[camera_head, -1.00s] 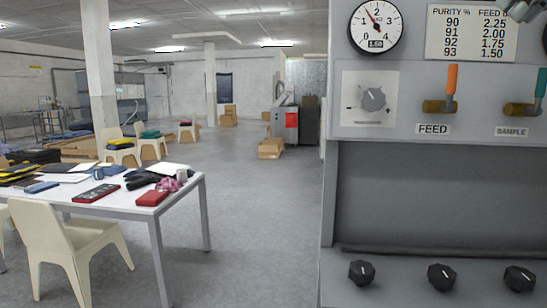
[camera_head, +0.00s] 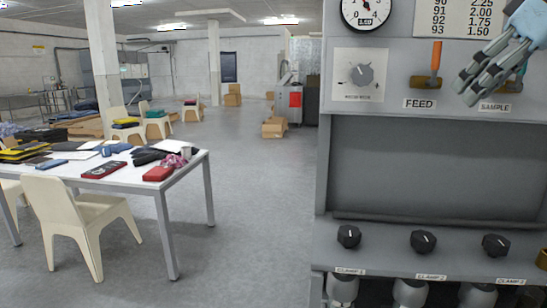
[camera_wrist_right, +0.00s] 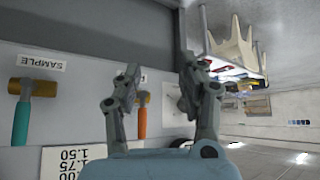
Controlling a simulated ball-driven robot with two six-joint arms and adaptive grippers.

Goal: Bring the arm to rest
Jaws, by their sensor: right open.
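My right gripper (camera_head: 468,92) is at the upper right of the head view, in front of the machine's panel, and overlaps the SAMPLE valve (camera_head: 513,86), hiding most of it. In the right wrist view the gripper (camera_wrist_right: 160,72) is open, with nothing between its fingertips. The FEED valve's orange handle (camera_head: 436,58) stands upright in the head view; it also shows behind the fingers in the wrist view (camera_wrist_right: 142,122). The SAMPLE valve's teal handle (camera_wrist_right: 21,122) is left of the fingers there. I cannot tell any contact. My left gripper is not in view.
The grey machine (camera_head: 420,180) fills the right side, with a gauge (camera_head: 366,10), a dial (camera_head: 361,75) and black knobs (camera_head: 424,241) above clamps. A white table (camera_head: 200,162) with folded items and a cream chair (camera_head: 75,215) stand left. Open floor (camera_head: 255,220) lies between.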

